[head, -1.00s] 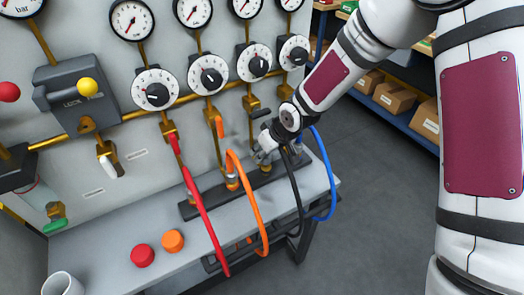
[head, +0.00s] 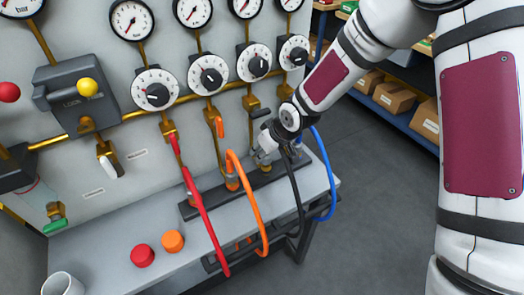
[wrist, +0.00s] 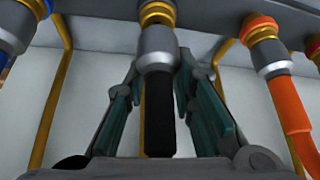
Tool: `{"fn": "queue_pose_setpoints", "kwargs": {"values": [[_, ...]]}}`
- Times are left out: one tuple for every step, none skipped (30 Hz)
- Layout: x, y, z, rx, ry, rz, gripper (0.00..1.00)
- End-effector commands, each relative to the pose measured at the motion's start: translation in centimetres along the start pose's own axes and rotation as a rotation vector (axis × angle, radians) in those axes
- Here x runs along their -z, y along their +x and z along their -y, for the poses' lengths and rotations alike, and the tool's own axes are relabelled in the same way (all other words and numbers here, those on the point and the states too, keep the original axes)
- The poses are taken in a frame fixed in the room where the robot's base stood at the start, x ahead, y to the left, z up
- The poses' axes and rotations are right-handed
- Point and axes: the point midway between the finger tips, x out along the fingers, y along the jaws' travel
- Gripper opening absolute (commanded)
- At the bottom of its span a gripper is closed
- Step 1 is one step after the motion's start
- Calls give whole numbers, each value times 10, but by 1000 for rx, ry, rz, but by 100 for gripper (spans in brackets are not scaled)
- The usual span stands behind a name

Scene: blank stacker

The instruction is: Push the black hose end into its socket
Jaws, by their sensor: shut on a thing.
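The black hose end (wrist: 160,115) has a grey collar (wrist: 157,45) and stands between my finger pads in the wrist view. My gripper (wrist: 160,68) is shut on it. A brass socket ring (wrist: 157,12) is in line with the collar, right against it in the picture; I cannot tell how deep the end sits. In the head view my gripper (head: 264,156) is low over the dark rail on the bench, and it hides the hose end and its socket. The black hose (head: 296,195) hangs from there over the bench's front edge.
The orange hose (head: 252,190) is close to the left of my gripper, with the red hose (head: 205,220) beyond it. The blue hose (head: 328,170) is close on the right. Gauges and dials (head: 208,75) fill the panel behind. Red and orange caps (head: 143,255) lie on the bench.

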Motion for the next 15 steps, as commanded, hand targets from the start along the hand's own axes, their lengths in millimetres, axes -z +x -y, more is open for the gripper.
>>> {"fn": "queue_pose_setpoints", "kwargs": {"values": [[0,0,0,0,0,0,0],[0,0,0,0,0,0,0],[0,1,0,0,0,0,0],[0,1,0,0,0,0,0],[-1,2,0,0,0,0,0],[-1,2,0,0,0,0,0],[-1,3,0,0,0,0,0],[-2,3,0,0,0,0,0],[-2,4,0,0,0,0,0],[-2,5,0,0,0,0,0],[-2,5,0,0,0,0,0],[-3,6,0,0,0,0,0],[-3,6,0,0,0,0,0],[-4,7,0,0,0,0,0],[-4,7,0,0,0,0,0]]}}
